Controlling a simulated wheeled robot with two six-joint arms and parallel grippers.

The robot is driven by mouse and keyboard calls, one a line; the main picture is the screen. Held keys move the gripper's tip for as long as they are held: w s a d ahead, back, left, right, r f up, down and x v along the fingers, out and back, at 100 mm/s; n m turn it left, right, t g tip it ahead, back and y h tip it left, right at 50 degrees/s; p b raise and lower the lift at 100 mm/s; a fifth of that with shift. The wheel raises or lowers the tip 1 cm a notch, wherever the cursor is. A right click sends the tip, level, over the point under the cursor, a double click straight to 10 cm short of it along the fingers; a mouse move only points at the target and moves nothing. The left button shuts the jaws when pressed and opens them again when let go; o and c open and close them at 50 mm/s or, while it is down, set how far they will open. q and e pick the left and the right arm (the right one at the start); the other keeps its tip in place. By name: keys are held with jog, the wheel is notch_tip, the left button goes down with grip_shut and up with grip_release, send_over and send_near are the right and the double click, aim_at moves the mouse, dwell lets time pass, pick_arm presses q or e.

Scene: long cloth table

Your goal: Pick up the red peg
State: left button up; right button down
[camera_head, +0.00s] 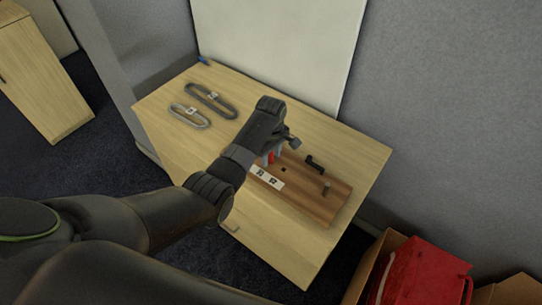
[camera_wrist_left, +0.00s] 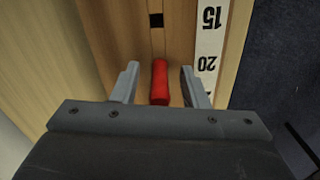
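The red peg (camera_wrist_left: 160,82) shows between the two fingers of my left gripper (camera_wrist_left: 159,85) in the left wrist view, with a visible gap on each side. In the head view a small part of the red peg (camera_head: 271,158) shows beside the left gripper (camera_head: 274,155), which is over the wooden board (camera_head: 315,205). The left gripper is open around the peg. How the peg meets the board is hidden. My right gripper is not seen.
Two oval loops (camera_head: 211,100) (camera_head: 190,116) lie on the light wood table (camera_head: 160,112). A red bag (camera_head: 425,275) sits in a box at lower right.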

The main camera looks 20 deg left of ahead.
pick_arm(q)
grip_shut()
jog(key=shift+r, duration=0.15)
notch_tip(320, 180, up, 10)
jog(key=shift+f+b, duration=0.1)
jog(key=shift+b, duration=0.25)
